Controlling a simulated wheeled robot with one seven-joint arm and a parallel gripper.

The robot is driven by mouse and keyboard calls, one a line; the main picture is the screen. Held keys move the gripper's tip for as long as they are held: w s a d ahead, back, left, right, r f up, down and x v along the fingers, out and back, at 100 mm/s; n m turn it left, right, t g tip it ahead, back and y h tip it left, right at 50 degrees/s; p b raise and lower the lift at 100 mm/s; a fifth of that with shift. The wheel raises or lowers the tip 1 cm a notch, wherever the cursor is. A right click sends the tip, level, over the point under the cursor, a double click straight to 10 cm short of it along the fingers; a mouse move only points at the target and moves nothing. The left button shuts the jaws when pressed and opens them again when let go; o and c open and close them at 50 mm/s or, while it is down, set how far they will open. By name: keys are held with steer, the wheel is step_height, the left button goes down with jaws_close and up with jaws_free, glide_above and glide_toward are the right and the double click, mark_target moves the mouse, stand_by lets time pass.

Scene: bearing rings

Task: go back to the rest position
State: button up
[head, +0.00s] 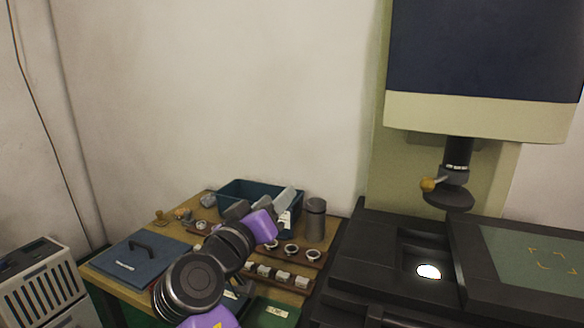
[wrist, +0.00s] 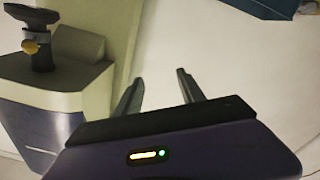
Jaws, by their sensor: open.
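My gripper (wrist: 160,77) is open in the wrist view, with its two dark fingers apart and nothing between them. Behind the fingers is a plain pale wall. In the head view my purple-and-grey arm reaches up over the wooden table (head: 185,205). Its hand is near the dark teal bin (head: 232,187), and the fingers are hard to make out there. Several bearing rings (head: 314,255) stand on a brown rack on the table, right of my arm. My arm hides part of the tabletop.
A blue board with a black handle (head: 140,262) lies at the table's left. A grey cylinder (head: 315,222) stands at the right. Small pale blocks (head: 282,276) sit in a front rack. A large measuring machine (head: 480,110) stands right; it also shows in the wrist view (wrist: 55,85).

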steer(key=s+f+n+y+p, duration=0.1)
steer(key=s+f+n+y, duration=0.1)
steer(key=f+y, duration=0.3)
steer(key=s+f+n+y, duration=0.3)
steer(key=f, duration=0.5)
steer(key=s+d+f+y+p, duration=0.2)
steer(key=s+d+f+y, duration=0.15)
steer(key=s+f, duration=0.45)
steer(key=s+d+r+m+h+p, duration=0.1)
steer(key=s+d, duration=0.5)
steer(key=s, duration=0.7)
steer(key=s+d+r+m+g+h+p, duration=0.1)
steer(key=s+d+m+h, duration=0.1)
steer(key=s+d, duration=0.5)
steer(key=s+d+r+m+g+h+p, duration=0.1)
steer(key=s+d, duration=0.6)
steer(key=s, duration=1.2)
steer(key=shift+m+p, duration=0.6)
steer(key=shift+m, duration=0.6)
